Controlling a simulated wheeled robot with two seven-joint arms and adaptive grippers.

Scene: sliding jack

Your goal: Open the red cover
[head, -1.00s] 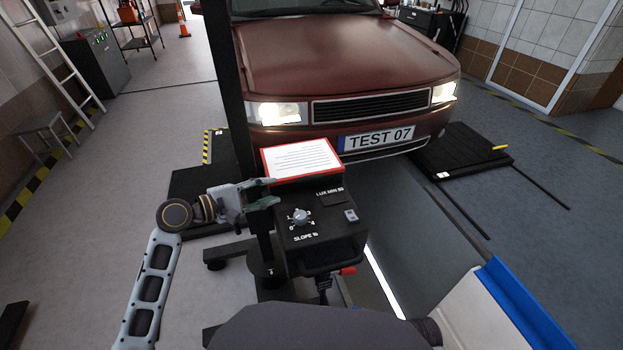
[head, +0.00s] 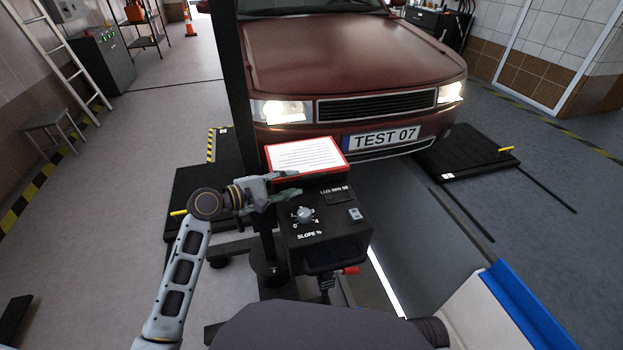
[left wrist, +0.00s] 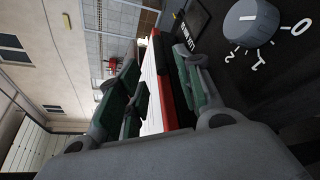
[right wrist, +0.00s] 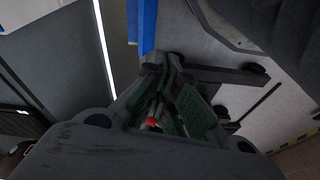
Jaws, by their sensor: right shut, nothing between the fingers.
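The red cover (head: 333,171) is a red-edged lid with a white printed sheet, on top of a black control box (head: 325,222). It looks closed, tilted towards me. My left gripper (head: 290,183) is at the box's left side, by the cover's lower left corner, with its fingers apart. In the left wrist view the cover's red edge (left wrist: 168,85) shows between the fingers, close to the right-hand one; I cannot tell whether they touch. My right gripper (right wrist: 158,112) shows only in the right wrist view, shut and empty, with a small red tip (right wrist: 151,122) seen by its fingers.
The box carries a grey knob (head: 305,214) and a small switch (head: 355,214). A black upright post (head: 236,100) stands just left of the box. A dark red car (head: 345,60) with lit headlights stands behind. A red-tipped lever (head: 350,270) sticks out below the box.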

